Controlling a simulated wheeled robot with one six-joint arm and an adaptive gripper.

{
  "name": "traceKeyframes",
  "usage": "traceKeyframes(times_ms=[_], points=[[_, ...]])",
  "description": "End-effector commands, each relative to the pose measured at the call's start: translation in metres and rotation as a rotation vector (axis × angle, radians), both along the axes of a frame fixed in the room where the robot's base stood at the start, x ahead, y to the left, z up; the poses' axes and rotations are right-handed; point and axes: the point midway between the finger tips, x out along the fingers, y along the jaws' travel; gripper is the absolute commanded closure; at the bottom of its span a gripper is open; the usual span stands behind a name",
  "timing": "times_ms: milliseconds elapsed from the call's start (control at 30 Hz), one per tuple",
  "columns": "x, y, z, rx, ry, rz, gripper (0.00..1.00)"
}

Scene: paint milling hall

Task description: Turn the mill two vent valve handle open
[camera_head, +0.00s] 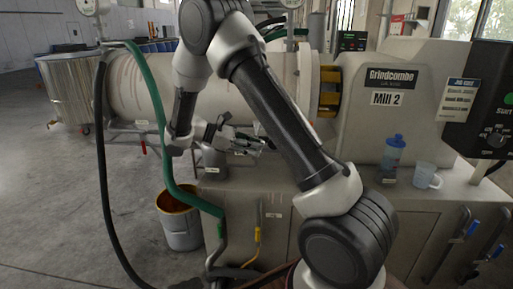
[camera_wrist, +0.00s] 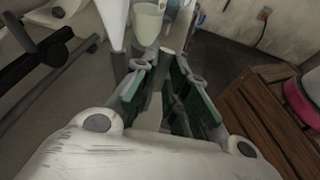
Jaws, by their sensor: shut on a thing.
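My gripper (camera_head: 262,146) is in front of the Mill 2 drum, over the ledge of the cabinet, with its fingers pointing right. In the wrist view the fingers (camera_wrist: 165,62) are drawn together around a small pale thing (camera_wrist: 166,51) at their tips. I cannot tell what that thing is. Mill 2 (camera_head: 390,99) is a pale machine with a name plate. No handle is clearly marked as the vent valve. A small red handle (camera_head: 143,147) shows below the drum's left end, and a yellow handle (camera_head: 257,235) is on the cabinet front.
Blue-handled levers (camera_head: 472,229) are at the cabinet's right end. A green hose (camera_head: 158,105) and a black hose (camera_head: 101,165) hang at left. A bucket (camera_head: 180,225) stands on the floor.

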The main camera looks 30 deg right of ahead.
Motion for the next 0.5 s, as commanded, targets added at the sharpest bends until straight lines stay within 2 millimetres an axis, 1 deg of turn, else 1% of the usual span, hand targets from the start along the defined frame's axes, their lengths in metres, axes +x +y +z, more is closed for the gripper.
traceKeyframes(times_ms=[200,500], points=[[0.003,0.004,-0.0012,-0.077,0.052,0.001,1.0],[0.0043,0.0056,-0.0014,-0.114,0.077,0.001,1.0]])
